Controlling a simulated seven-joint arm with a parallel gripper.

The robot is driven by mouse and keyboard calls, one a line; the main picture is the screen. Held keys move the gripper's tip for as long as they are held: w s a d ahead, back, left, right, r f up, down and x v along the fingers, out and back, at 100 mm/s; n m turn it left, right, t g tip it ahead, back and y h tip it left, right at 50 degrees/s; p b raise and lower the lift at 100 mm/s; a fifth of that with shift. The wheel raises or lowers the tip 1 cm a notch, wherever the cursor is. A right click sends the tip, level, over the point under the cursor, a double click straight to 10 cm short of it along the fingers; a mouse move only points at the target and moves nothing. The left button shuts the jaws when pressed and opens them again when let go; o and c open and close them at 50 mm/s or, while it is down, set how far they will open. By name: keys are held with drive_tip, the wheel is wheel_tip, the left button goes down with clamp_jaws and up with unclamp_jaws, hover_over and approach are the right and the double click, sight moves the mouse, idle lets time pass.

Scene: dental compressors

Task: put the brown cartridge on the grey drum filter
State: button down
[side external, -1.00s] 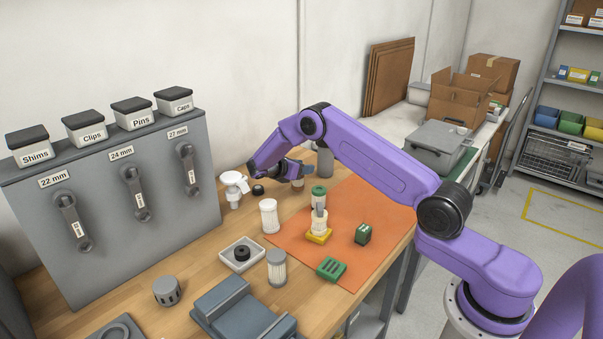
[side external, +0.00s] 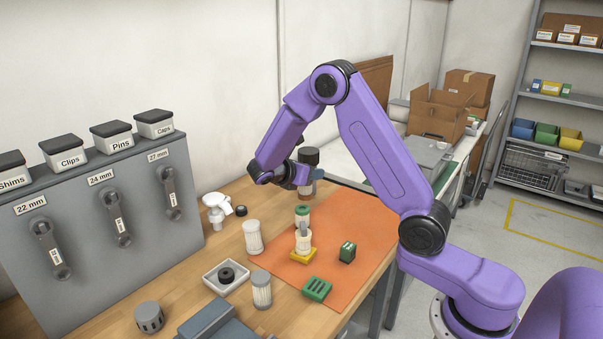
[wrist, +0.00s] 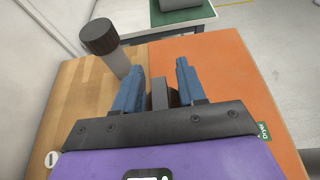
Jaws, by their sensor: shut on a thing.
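My gripper (wrist: 161,72) has blue fingers, shown in the wrist view on either side of a dark brown-grey round piece (wrist: 158,96), likely the brown cartridge. Only part of the piece shows between the fingers. In the side view my gripper (side external: 312,179) is raised above the back of the table, in front of a dark-capped bottle; the held piece is hard to make out there. A grey slotted drum (side external: 149,317), which looks like the grey drum filter, stands at the front left of the table, well away from my gripper.
The dark-capped bottle (wrist: 110,46) stands close to the left finger in the wrist view. Near the orange mat (side external: 345,230) stand a white cylinder (side external: 252,238), a pleated filter (side external: 261,289), a white tray (side external: 209,280) and green blocks (side external: 317,289). A grey cabinet (side external: 105,235) stands left.

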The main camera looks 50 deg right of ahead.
drive_tip(key=shift+s+a+r, duration=0.15)
drive_tip(key=shift+s+r, duration=0.05)
drive_tip(key=shift+s, duration=0.2)
drive_tip(key=w+a+r+n+t+y, duration=0.2)
drive_tip(key=a+n+t, duration=0.3)
drive_tip(key=a, duration=0.6)
drive_tip(key=w+a+r+n+t+y, duration=0.25)
drive_tip(key=a+n+t, duration=0.25)
drive_tip(key=a, duration=0.6)
drive_tip(key=s+a+n+t+y, duration=0.1)
drive_tip(key=s+a+n+y, duration=0.2)
drive_tip(key=a, duration=0.3)
drive_tip(key=s+a+r+n+t+y, duration=0.1)
drive_tip(key=s+a+n+y, duration=0.15)
drive_tip(key=a, duration=0.35)
drive_tip(key=s+a+n+t+y, duration=0.2)
drive_tip(key=a+y, duration=0.1)
drive_tip(key=a, duration=0.3)
hover_over(142, 306)
drive_tip(key=shift+n, duration=0.25)
drive_tip(key=shift+f, duration=6.45)
drive_tip(key=shift+f, duration=0.15)
